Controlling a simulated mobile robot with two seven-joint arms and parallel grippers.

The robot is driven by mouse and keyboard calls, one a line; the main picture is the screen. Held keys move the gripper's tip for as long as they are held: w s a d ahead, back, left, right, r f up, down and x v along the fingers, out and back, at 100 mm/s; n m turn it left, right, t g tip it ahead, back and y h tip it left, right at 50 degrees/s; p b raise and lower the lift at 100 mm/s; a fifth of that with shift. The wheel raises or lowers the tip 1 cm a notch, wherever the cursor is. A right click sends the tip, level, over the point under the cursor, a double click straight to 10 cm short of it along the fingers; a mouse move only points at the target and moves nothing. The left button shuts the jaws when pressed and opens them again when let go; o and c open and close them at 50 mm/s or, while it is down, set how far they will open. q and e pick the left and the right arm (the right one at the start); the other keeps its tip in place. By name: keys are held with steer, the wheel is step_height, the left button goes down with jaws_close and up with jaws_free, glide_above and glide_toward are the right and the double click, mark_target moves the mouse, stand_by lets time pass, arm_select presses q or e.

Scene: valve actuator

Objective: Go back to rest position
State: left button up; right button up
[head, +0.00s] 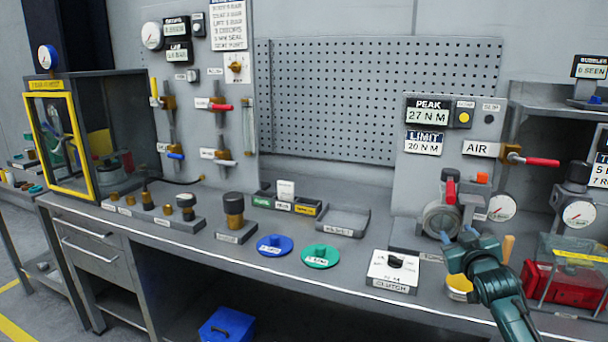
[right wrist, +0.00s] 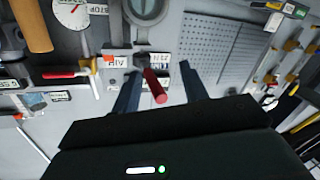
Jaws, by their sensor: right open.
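My right gripper (head: 458,238) is open in front of the round grey valve actuator (head: 441,218) at the right of the bench. A short red handle (head: 450,190) stands up on the actuator. In the right wrist view, which is upside down, my right gripper's two fingers (right wrist: 160,82) are apart. The red handle (right wrist: 156,88) appears between them in the picture; I see no contact, and the depth gap is hard to judge. My left gripper is in neither view.
A white clutch box (head: 393,270), a green disc (head: 320,256) and a blue disc (head: 275,245) lie left of my right arm. A red box (head: 555,288) in a clear-topped stand is close on its right. A yellow-framed cabinet (head: 62,148) stands far left.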

steer(key=s+a+f+n+g+y, duration=0.1)
steer(key=s+a+f+g+y, duration=0.1)
steer(key=s+a+f, duration=0.6)
steer(key=s+a+f+g+y, duration=0.1)
steer(key=s+a+f, duration=0.3)
steer(key=s+f, duration=0.65)
steer(key=s+a+f+g, duration=0.1)
steer(key=s+a+f, duration=0.1)
steer(key=s, duration=0.5)
steer(key=s+a+f+g+y, duration=0.1)
steer(key=s+a+f, duration=0.2)
steer(key=s, duration=0.4)
steer(key=s+a+f+g+y, duration=0.1)
steer(key=s+a+f, duration=0.2)
steer(key=s, duration=0.4)
steer(key=shift+a+m, duration=0.3)
steer(key=shift+a, duration=0.4)
